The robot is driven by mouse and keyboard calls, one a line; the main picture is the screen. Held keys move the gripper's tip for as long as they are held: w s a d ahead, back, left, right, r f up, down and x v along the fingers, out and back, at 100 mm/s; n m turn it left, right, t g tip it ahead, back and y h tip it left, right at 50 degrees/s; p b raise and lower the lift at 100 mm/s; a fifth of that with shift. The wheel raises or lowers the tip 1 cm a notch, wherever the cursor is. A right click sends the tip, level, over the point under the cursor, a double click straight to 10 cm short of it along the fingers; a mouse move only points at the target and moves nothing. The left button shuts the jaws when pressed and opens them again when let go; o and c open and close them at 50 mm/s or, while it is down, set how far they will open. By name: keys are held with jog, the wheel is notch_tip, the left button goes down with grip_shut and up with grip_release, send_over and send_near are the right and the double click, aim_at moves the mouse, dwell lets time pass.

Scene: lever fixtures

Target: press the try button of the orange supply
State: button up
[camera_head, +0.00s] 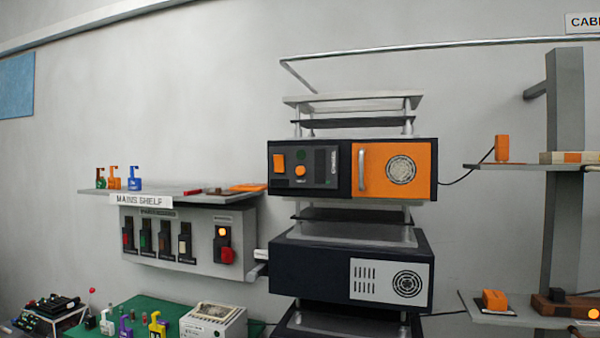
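The orange supply appears to be the dark unit with an orange door (424,158) on the upper level of the rack. Its dark control panel (320,183) carries an orange rectangular switch (279,163), a round orange button (300,170) and a dark green round lamp (301,154). The small lettering is too small to read, so I cannot tell for sure which control is the try button. A silver vertical handle (362,170) stands out from the closed orange door. My gripper is not in view.
A second dark unit (318,262) sits below. To the left, the mains shelf (180,191) holds coloured padlocks above a breaker panel (206,263) with an orange lamp and red knob. Shelves (520,167) and a grey post (562,100) stand right. A green table (160,310) is below.

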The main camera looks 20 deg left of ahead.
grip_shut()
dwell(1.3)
